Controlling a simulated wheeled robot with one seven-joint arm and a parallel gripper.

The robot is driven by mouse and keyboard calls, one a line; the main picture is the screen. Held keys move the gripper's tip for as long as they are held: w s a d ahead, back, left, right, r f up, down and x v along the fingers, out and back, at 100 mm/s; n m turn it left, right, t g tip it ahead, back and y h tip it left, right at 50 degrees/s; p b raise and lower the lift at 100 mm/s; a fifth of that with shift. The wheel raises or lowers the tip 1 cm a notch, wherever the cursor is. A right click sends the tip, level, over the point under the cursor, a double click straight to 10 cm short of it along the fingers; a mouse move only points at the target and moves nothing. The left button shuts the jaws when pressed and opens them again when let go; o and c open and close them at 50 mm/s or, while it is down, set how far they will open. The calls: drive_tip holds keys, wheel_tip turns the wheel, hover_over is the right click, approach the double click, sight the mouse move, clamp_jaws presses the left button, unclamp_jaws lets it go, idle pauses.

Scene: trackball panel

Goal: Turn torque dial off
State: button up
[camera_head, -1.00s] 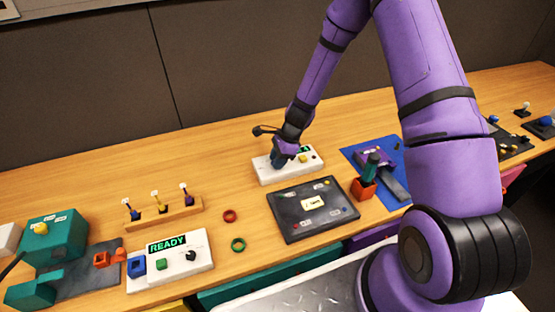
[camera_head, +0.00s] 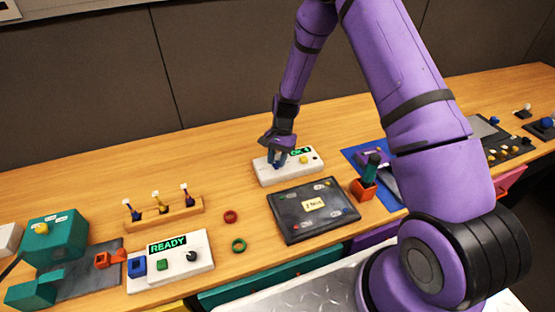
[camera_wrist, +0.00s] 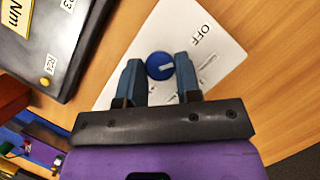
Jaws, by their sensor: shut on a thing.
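The torque dial (camera_wrist: 160,65) is a round blue knob with a white mark, on a white panel (camera_wrist: 165,25). The panel also shows in the head view (camera_head: 275,180). In the wrist view the word OFF (camera_wrist: 201,33) is printed to the upper right of the dial, and the white mark points rightward, not straight at it. My gripper (camera_wrist: 159,66) has its blue fingers on either side of the dial and is shut on it.
A dark torque case (camera_head: 290,222) lies just in front. A red holder with a green-handled tool (camera_head: 364,190) stands to the right. Bare wood lies behind and left.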

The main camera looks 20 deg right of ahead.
drive_tip(key=shift+w+n+g+h, duration=0.1)
drive_tip(key=shift+n+g+h, duration=0.4)
drive_tip(key=shift+n, duration=1.5)
drive_tip(key=shift+h, duration=0.3)
drive_tip(key=o, duration=0.9)
drive_tip(key=shift+a, duration=0.1)
drive_tip(key=v, duration=1.1)
